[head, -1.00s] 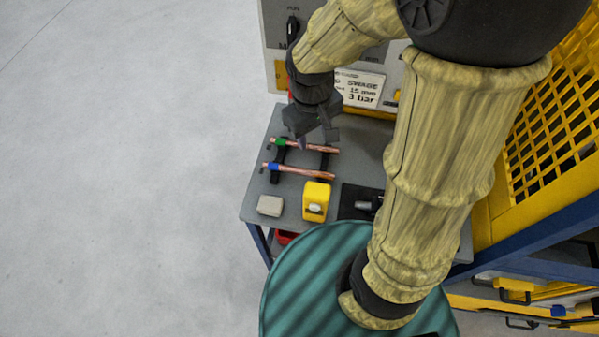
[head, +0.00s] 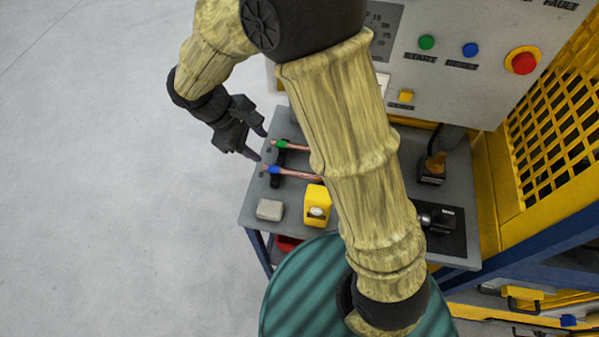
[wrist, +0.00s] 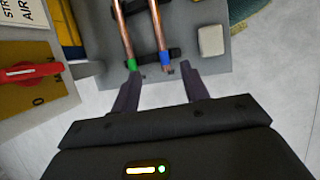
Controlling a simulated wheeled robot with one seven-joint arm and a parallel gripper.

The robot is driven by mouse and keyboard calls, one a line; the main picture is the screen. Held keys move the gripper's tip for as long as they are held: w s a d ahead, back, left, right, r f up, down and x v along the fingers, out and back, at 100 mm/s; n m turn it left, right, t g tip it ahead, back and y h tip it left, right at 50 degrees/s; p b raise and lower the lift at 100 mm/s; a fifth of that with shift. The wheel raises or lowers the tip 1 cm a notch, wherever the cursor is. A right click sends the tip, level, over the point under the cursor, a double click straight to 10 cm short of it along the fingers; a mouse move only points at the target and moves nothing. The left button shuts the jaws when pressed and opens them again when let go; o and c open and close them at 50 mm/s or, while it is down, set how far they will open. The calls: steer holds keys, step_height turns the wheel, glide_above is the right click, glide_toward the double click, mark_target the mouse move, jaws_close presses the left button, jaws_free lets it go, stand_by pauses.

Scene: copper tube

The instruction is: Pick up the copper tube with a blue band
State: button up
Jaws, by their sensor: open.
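The copper tube with a blue band (head: 300,174) lies on a black rack on the grey table, its banded end toward the left. It also shows in the wrist view (wrist: 158,30), with the blue band nearest my gripper. A second copper tube with a green band (head: 292,146) lies parallel behind it. My gripper (head: 258,146) is open and empty at the table's left edge, near the banded ends. In the wrist view its fingers (wrist: 160,84) point toward the banded ends, with nothing between them. My arm hides the right ends of both tubes in the head view.
A yellow block-like object (head: 317,206) and a beige block (head: 270,210) sit in front of the tubes. A control panel (head: 455,90) stands behind the table (head: 250,212). A yellow mesh guard (head: 560,100) is at right. Open floor lies left.

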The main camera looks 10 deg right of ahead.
steer(key=p, duration=0.1)
glide_above(290, 171)
steer(key=a, duration=0.3)
step_height(290, 171, down, 9)
steer(key=shift+a+r, duration=0.1)
steer(key=shift+p+x, duration=0.95)
steer(key=shift+x, duration=1.7)
steer(key=shift+s+r, duration=0.1)
jaws_close()
steer(key=shift+r, duration=0.1)
step_height(290, 171, up, 10)
steer(key=b, duration=0.1)
